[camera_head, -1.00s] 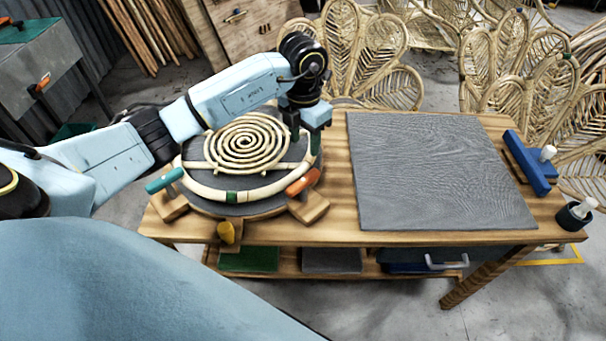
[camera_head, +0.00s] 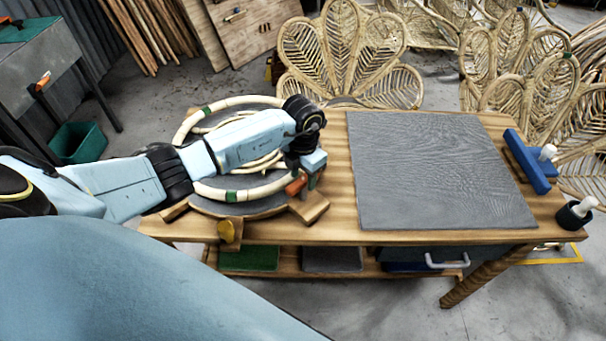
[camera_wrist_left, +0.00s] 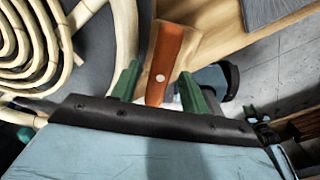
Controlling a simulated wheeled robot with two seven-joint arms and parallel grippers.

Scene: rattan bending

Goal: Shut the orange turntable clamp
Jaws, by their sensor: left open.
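The orange clamp (camera_head: 296,186) sits on a wooden block at the front right of the round turntable (camera_head: 206,208). In the left wrist view the orange clamp lever (camera_wrist_left: 166,62) stands between the two green fingers of my left gripper (camera_wrist_left: 160,85). The gripper is open around it, with a gap visible on the left side; contact on the right cannot be told. In the head view my left gripper (camera_head: 304,178) is at the clamp, and my forearm covers much of the turntable and the rattan spiral. My right gripper is not in view.
A pale rattan ring (camera_head: 262,191) lies around the turntable. A yellow clamp (camera_head: 228,229) is at its front. A grey mat (camera_head: 430,170) covers the bench to the right. A blue tool (camera_head: 528,160) and a dark cup (camera_head: 574,215) stand at the right edge.

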